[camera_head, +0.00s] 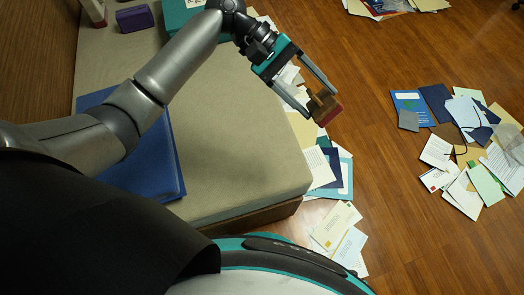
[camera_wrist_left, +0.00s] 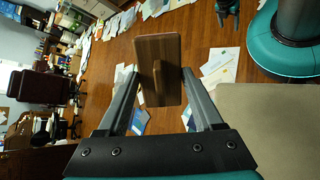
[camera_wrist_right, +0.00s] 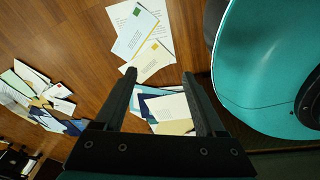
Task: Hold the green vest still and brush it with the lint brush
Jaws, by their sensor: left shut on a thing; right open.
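The lint brush (camera_head: 325,106) is a wooden block with a reddish underside. My right gripper (camera_wrist_right: 159,74) is open and empty above the floor in the right wrist view. I cannot make out a green vest in any view.
The beige couch (camera_head: 245,150) has a blue folder (camera_head: 170,170) at its left and a purple box (camera_head: 134,19) and teal item (camera_head: 178,14) at its far end. Papers (camera_head: 342,235) lie along its right side. A larger paper pile (camera_head: 465,190) covers floor at right. Wooden floor lies between.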

